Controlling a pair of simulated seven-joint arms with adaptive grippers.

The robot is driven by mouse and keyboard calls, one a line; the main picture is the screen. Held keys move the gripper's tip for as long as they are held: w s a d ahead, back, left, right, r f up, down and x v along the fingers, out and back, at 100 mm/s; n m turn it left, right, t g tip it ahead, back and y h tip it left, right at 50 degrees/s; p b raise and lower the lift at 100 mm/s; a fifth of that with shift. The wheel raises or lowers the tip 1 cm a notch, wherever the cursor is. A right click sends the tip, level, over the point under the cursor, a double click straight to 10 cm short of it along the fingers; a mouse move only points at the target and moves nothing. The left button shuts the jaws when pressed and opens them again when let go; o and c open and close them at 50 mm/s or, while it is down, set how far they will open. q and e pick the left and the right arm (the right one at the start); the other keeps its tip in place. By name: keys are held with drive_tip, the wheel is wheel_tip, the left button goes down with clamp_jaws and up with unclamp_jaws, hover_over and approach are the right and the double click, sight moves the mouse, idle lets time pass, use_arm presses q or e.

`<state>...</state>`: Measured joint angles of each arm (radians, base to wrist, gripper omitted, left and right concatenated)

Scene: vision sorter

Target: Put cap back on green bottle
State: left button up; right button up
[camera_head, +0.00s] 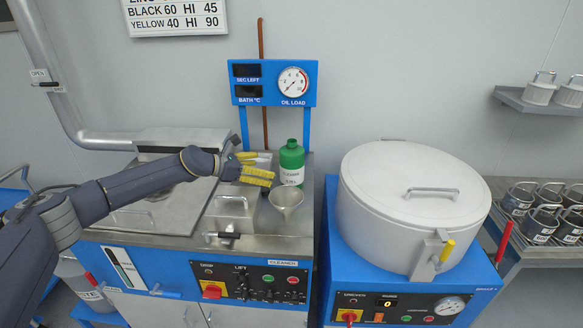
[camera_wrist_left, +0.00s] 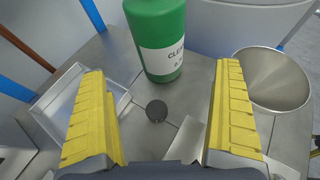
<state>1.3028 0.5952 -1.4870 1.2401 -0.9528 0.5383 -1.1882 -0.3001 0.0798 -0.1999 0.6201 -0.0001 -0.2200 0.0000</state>
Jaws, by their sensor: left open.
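The green bottle (camera_head: 292,160) with a white label stands upright at the back right of the steel cleaner top. In the left wrist view the bottle (camera_wrist_left: 160,25) stands just beyond the fingers; its top is cut off there. A small dark round disc (camera_wrist_left: 157,110), which looks like the cap, lies flat on the steel between my fingers as seen in that view. I cannot make it out in the head view. My left gripper (camera_head: 264,167) is open and empty, left of the bottle, its yellow fingers (camera_wrist_left: 160,72) spread wide. My right gripper is not in view.
A metal funnel (camera_head: 287,197) sits right of the fingers, in front of the bottle. A lidded steel box (camera_head: 230,212) is under my left wrist. The large white drum (camera_head: 412,200) stands to the right. A gauge panel (camera_head: 272,82) rises behind.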

use_arm(q)
drive_tip(key=shift+c, duration=0.2)
drive_tip(key=c, duration=0.8)
